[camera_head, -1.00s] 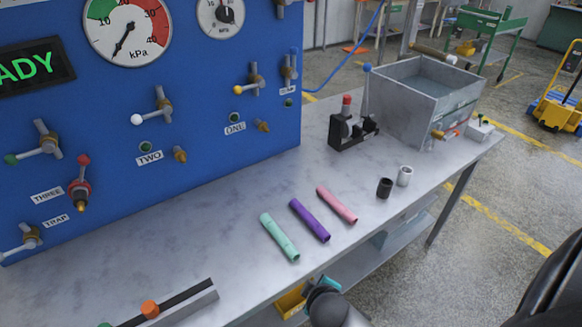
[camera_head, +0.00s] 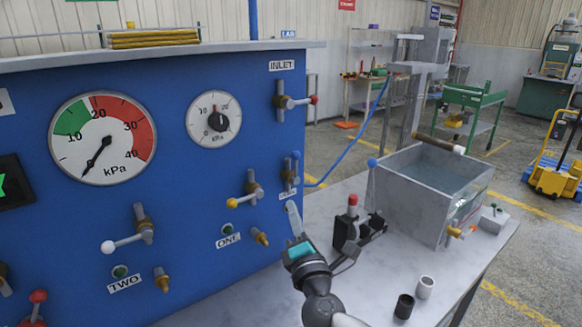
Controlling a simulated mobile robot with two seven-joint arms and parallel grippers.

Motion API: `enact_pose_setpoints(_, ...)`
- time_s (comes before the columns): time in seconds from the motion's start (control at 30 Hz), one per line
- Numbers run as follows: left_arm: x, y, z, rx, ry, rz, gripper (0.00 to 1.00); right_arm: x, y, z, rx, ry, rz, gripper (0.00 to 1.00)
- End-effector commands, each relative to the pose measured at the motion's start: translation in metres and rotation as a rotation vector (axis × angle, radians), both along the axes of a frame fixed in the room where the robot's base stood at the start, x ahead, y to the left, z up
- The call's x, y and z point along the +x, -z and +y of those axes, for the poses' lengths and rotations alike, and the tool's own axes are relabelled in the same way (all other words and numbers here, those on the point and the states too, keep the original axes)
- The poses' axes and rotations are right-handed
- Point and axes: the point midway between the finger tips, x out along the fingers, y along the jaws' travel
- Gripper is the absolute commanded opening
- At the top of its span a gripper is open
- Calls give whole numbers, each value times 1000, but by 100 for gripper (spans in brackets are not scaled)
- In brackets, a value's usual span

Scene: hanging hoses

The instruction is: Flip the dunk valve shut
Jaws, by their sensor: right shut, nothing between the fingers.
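A valve (camera_head: 289,176) with a blue-tipped handle sits near the right edge of the blue panel. Its handle points up, and the small label (camera_head: 287,195) under it is too small to read surely; it may be the dunk valve. My right gripper (camera_head: 292,207) is shut and empty, its fingers pointing up just below that label. I cannot tell whether they touch the panel. My left gripper is out of view.
A yellow-handled valve (camera_head: 245,190) is left of the gripper, above the ONE label (camera_head: 229,239). A red-handled INLET valve (camera_head: 289,101) is above. A black stand (camera_head: 350,226) and a water tank (camera_head: 424,198) with a blue-tipped rod (camera_head: 371,180) stand right on the bench.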

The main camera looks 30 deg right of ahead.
Motion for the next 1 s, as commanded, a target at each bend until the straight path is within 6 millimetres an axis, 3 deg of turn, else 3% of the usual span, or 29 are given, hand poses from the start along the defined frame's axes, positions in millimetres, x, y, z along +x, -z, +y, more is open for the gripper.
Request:
enact_pose_setpoints(0.13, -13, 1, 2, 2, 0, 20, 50, 0, 0, 0, 3, 0, 1, 0)
enact_pose_setpoints(0.37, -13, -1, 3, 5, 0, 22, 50, 7, -2, -3, 5, 2, -1, 0)
enact_pose_setpoints(1.0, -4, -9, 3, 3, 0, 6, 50, 94, -23, -33, 5, 3, 0, 0)
